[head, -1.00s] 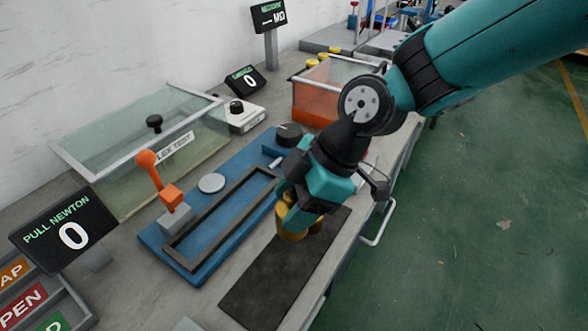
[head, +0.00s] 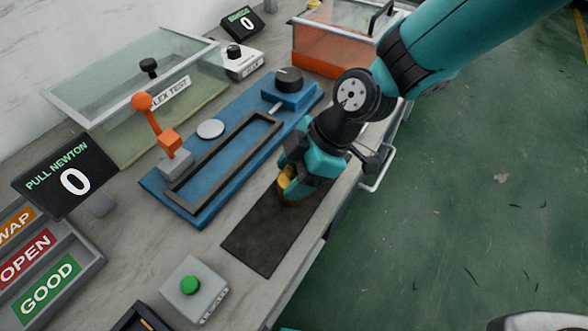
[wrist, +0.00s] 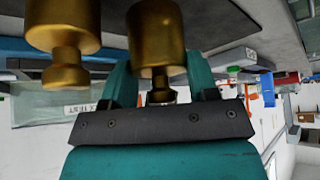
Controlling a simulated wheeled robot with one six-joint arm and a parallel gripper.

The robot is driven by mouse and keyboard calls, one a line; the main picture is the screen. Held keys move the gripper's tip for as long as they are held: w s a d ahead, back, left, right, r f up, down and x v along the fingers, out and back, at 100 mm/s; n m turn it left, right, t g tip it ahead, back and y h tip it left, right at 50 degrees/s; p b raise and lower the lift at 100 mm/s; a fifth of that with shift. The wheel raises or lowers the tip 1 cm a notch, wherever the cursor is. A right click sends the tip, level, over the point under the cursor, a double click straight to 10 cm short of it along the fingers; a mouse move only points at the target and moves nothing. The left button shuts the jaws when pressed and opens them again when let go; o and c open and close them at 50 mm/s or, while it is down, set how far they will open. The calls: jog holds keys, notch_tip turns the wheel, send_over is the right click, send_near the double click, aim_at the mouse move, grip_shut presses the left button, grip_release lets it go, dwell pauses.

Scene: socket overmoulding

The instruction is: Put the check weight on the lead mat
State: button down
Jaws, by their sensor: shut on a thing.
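My gripper (head: 291,184) is shut on a brass check weight (head: 289,197), which stands upright at the far part of the dark lead mat (head: 262,238). In the head view the fingers hide most of the weight. I cannot tell whether its base touches the mat. In the wrist view the fingers (wrist: 160,88) close around the knob of the brass weight (wrist: 156,35). A second brass weight (wrist: 62,30) shows beside it in that view, apart from the fingers.
A blue fixture (head: 222,150) with an orange lever lies left of the mat. A green-button box (head: 194,290) stands at the near end. A glass-lidded tank (head: 140,90) and an orange bin (head: 330,50) stand behind. The mat's near part is bare.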

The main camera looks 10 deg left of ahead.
jog(key=shift+c, duration=1.9)
grip_release()
jog(key=shift+w+d+r, duration=0.1)
jog(key=shift+d+r, duration=0.05)
jog(key=shift+r, duration=0.2)
jog(key=v, duration=1.1)
jog(key=s+d+r+m+t+h, duration=0.1)
jog(key=s+d+r+m, duration=0.2)
jog(key=s+d+m, duration=0.2)
jog(key=s+d+r+m+t, duration=0.1)
jog(key=s+d+r+m, duration=0.3)
jog(key=d+m, duration=0.6)
jog(key=shift+s+d+m+t+h, duration=0.3)
jog(key=shift+s+h, duration=0.1)
jog(key=shift+s, duration=0.7)
jog(key=shift+r, duration=0.15)
